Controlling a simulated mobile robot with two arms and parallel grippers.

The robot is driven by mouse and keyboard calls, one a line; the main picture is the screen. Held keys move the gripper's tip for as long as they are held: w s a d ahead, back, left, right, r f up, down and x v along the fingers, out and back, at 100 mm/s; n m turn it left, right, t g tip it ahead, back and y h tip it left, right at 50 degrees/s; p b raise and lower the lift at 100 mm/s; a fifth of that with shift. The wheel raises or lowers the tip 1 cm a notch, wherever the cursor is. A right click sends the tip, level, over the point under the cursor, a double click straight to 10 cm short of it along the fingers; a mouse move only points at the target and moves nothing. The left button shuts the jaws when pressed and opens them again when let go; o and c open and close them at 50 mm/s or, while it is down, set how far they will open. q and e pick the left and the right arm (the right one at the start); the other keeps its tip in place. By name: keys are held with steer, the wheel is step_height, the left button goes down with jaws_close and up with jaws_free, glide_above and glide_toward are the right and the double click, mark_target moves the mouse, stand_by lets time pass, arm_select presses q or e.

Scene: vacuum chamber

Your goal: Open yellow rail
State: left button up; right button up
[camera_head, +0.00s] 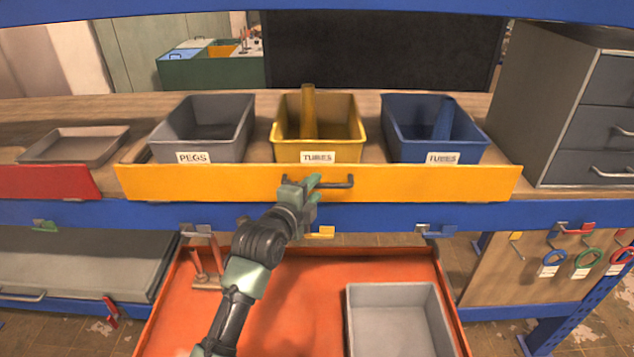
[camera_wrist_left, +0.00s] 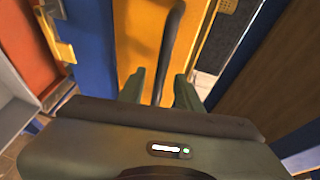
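The yellow rail (camera_head: 200,182) is a long yellow front board below three bins on the shelf. A dark bar handle (camera_head: 340,183) is fixed to its middle, and the handle (camera_wrist_left: 172,45) also shows in the left wrist view. My left gripper (camera_head: 308,184) is at the left part of this handle. In the left wrist view its two green fingers (camera_wrist_left: 158,90) stand apart, one on each side of the handle bar, with visible gaps. Whether the fingertips touch the rail face is unclear. My right gripper is not in view.
A grey bin (camera_head: 208,125), a yellow bin (camera_head: 345,128) and a blue bin (camera_head: 435,128) stand behind the rail. A blue beam (camera_head: 480,215) runs below it. An orange tray (camera_head: 300,290) with a grey box (camera_head: 398,318) lies lower. Grey drawers (camera_head: 570,100) stand right.

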mark_target(318, 190)
arm_select(q)
steer(key=shift+x, duration=1.15)
jaws_close()
steer(key=shift+f, duration=0.1)
stand_by(0.6)
